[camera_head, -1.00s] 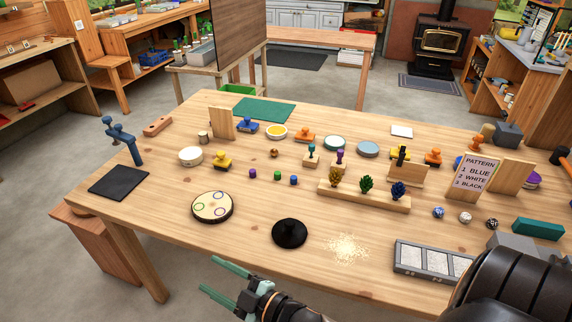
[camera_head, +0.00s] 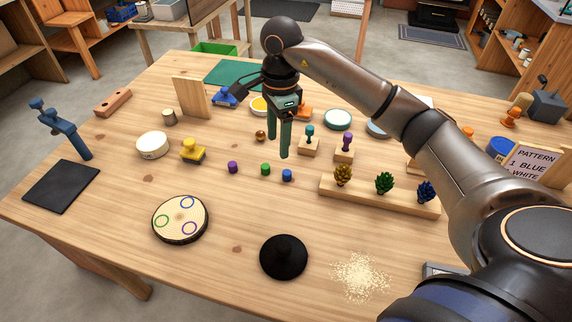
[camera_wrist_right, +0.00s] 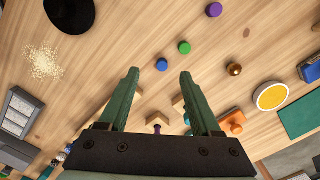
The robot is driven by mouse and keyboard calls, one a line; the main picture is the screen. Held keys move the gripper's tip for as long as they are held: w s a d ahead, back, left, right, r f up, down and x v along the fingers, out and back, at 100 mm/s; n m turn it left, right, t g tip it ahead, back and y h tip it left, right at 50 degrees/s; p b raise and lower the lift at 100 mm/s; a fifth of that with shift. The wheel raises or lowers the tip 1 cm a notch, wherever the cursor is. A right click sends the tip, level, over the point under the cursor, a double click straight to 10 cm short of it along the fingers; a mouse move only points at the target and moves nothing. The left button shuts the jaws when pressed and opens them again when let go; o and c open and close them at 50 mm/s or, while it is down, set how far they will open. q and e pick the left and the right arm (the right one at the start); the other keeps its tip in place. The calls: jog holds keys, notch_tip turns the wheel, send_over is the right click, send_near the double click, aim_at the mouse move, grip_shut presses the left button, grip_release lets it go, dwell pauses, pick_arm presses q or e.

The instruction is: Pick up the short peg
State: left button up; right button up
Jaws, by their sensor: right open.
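Two pegs stand in small wooden blocks near the table's middle: a teal peg (camera_head: 310,132) on the left and a purple peg (camera_head: 347,140) on the right. The purple one looks a little taller, but I cannot tell surely which is the short peg. My right gripper (camera_head: 278,148) is open and empty, pointing down above the table, left of the teal peg's block (camera_head: 308,147). In the wrist view the open fingers (camera_wrist_right: 159,74) lie apart, and the purple peg (camera_wrist_right: 156,129) shows near the gripper's base, partly hidden. My left gripper is not in view.
Small purple (camera_head: 233,167), green (camera_head: 266,169) and blue (camera_head: 287,175) cylinders lie in front of the gripper. A brown knob (camera_head: 261,135) is to its left. The front-left tabletop around the ringed disc (camera_head: 154,219) is mostly clear.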

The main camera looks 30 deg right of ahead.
jog(key=d+f, duration=0.1)
jog(key=d, duration=0.1)
send_over(287, 172)
jog(key=shift+h, duration=0.3)
jog(key=f, duration=0.3)
jog(key=a+f, duration=0.1)
jog(key=f, duration=0.1)
jog(key=shift+f, duration=0.3)
jog(key=f, duration=0.2)
jog(key=d+f, duration=0.1)
jog(key=f, duration=0.2)
grip_shut()
